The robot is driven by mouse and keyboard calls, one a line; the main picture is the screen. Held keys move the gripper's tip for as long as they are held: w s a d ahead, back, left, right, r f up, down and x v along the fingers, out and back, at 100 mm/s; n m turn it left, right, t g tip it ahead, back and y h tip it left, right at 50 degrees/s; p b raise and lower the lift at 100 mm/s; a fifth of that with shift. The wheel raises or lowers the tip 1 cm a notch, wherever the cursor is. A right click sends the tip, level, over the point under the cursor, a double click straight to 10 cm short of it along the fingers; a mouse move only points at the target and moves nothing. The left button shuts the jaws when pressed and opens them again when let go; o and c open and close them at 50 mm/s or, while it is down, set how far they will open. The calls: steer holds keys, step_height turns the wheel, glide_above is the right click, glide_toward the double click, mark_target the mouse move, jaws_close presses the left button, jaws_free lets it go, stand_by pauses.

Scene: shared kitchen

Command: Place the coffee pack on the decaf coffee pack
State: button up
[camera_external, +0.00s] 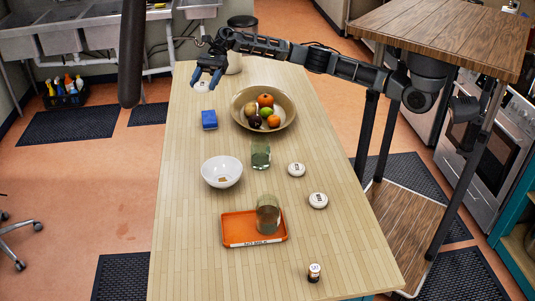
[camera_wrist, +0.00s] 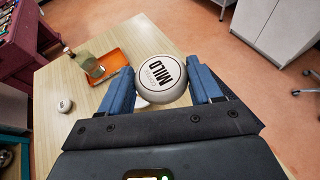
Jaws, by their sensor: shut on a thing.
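My gripper (camera_external: 207,79) is above the far left end of the table, with its fingers pointing down. In the wrist view my gripper (camera_wrist: 163,80) is shut on a round white coffee pack (camera_wrist: 160,75) with dark lettering reading "MILD". The held pack shows small at the fingers in the external view (camera_external: 201,87). Two similar round white packs lie on the table right of the middle: one farther off (camera_external: 296,169) and one nearer (camera_external: 318,201). Their labels are too small to read, so I cannot tell which is decaf. One round pack (camera_wrist: 64,105) shows in the wrist view.
A fruit bowl (camera_external: 240,113), blue sponge (camera_external: 209,120), white bowl (camera_external: 208,177) and green glass (camera_external: 261,160) stand on the table. Table is clear around the two packs.

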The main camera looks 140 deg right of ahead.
steer(key=s+a+f+n+g+y+p, duration=0.1)
steer(key=s+a+f+n+y+p, duration=0.15)
steer(key=a, duration=0.45)
steer(key=s+a+f+n+g+y+p, duration=0.1)
steer(key=s+a+n+g+y+p, duration=0.2)
steer(key=a, duration=0.4)
steer(key=s+a+f+m+t+h+p, duration=0.2)
steer(key=s+a+p, duration=0.35)
steer(key=s, duration=0.55)
steer(key=m+t+h+p, duration=0.2)
steer(key=m+h, duration=0.1)
glide_above(298, 164)
step_height(298, 164, down, 15)
steer(key=shift+d+f, duration=0.1)
steer(key=shift+f, duration=2.2)
steer(key=shift+f, duration=0.2)
